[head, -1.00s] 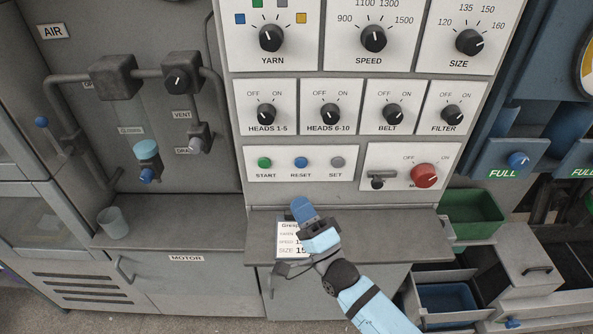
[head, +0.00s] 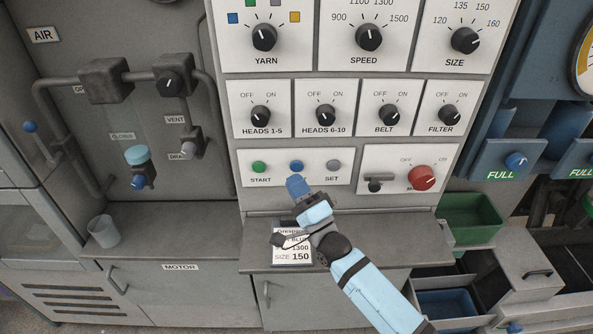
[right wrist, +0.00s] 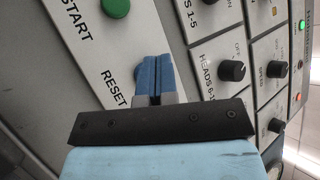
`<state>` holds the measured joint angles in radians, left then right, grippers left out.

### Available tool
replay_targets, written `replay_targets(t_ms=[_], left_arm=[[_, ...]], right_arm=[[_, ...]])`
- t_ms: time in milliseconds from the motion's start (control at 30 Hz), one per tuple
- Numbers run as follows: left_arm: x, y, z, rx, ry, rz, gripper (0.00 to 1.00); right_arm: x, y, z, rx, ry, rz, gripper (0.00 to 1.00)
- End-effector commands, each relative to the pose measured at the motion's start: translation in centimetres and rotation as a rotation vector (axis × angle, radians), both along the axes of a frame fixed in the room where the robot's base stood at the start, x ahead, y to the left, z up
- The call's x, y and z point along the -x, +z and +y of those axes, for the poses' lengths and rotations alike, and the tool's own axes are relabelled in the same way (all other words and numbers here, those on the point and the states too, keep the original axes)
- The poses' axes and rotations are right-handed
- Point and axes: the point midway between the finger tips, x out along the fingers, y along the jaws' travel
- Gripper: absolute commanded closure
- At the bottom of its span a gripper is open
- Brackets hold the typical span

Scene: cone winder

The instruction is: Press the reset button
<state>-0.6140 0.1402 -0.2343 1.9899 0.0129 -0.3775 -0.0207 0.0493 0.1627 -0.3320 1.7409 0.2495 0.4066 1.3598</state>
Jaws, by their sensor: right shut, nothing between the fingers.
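The blue reset button (head: 296,166) sits on the white button plate between the green start button (head: 259,167) and the grey set button (head: 334,166). My right gripper (head: 297,183) is shut and empty, its blue fingertips just below the reset button in the head view and over its label. In the right wrist view the shut fingers (right wrist: 154,72) point at the panel beside the RESET lettering. They hide most of the button there, and I cannot tell whether they touch it. My left gripper is not in view.
A red knob (head: 421,177) and a small dark switch (head: 377,185) sit right of the buttons. Rows of black knobs fill the panel above. A printed card (head: 291,255) lies on the grey ledge (head: 390,240) below my right gripper.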

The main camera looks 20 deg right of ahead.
Motion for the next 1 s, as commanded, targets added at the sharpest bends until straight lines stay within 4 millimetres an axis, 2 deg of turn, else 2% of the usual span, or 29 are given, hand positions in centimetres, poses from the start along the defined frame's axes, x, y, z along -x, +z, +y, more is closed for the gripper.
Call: replay_targets(t_ms=[200, 1000], left_arm=[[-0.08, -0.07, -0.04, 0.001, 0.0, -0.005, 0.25], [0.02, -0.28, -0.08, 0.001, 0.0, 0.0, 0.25]], right_arm=[[-0.96, 0.0, -0.29, 0.0, 0.0, 0.0, 1.0], [-0.97, 0.0, -0.31, 0.0, 0.0, 0.001, 1.0]])
